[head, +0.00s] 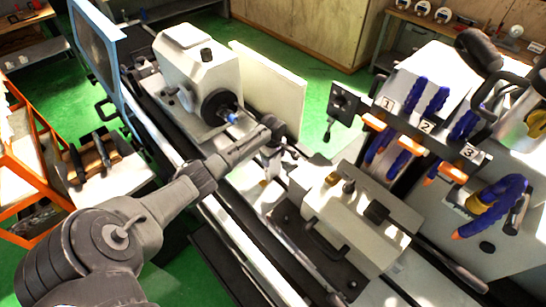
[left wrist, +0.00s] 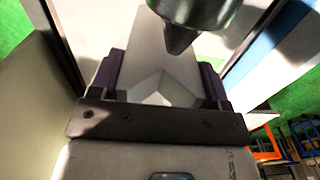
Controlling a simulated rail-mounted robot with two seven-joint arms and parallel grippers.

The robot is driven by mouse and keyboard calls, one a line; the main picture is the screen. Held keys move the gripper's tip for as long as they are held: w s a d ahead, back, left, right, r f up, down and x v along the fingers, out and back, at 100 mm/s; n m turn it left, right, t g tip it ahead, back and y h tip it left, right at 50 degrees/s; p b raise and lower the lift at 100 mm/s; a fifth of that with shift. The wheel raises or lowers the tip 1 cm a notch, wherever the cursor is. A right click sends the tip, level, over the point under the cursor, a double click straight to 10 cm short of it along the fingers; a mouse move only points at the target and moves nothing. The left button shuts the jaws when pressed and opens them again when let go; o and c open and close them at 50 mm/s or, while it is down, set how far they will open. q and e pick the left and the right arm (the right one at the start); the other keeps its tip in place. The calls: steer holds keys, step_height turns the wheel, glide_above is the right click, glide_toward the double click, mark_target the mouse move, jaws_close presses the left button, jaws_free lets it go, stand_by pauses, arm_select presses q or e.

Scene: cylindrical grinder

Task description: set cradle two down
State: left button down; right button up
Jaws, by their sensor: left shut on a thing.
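My left gripper (head: 277,138) reaches in from the left over the bed of the grinder, between the headstock and the tailstock. In the left wrist view, its two dark fingers (left wrist: 160,82) are shut on the sides of a pale grey block with a V-shaped notch, the cradle (left wrist: 150,50). The cradle is hard to make out in the head view, and I cannot tell whether its base touches the bed. A dark tapered tip (left wrist: 185,35) shows close above the cradle in the left wrist view. My right gripper is not in view.
The white headstock (head: 195,65) with its black chuck stands at upper left, and the white tailstock (head: 355,215) at lower right. Blue hoses with orange tips (head: 415,95) hang near plates numbered 1 to 3. An orange-framed rack (head: 40,150) stands at left.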

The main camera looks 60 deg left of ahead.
arm_select(q)
steer(key=shift+f, duration=0.4)
steer(key=shift+c, duration=0.4)
jaws_free()
steer(key=shift+r, duration=0.1)
step_height(320, 180, up, 13)
stand_by(0.4)
